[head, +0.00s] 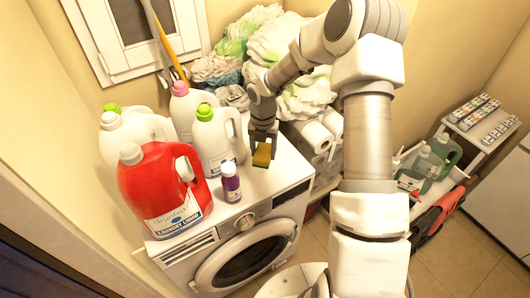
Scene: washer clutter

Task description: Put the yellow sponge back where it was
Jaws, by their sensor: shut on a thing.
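The yellow sponge (262,155) shows in the head view, with a darker green side. My gripper (263,141) points down and is shut on it. The sponge is over the right part of the white washing machine's top (268,182). I cannot tell whether its lower end touches the top. The gripper's fingers hide the upper part of the sponge.
A white bottle with a green cap (213,145) stands close left of the gripper. A small purple bottle (231,184) and a red detergent jug (160,185) stand further left and in front. Laundry (265,45) and paper rolls (318,135) lie behind and right. The front right washer top is clear.

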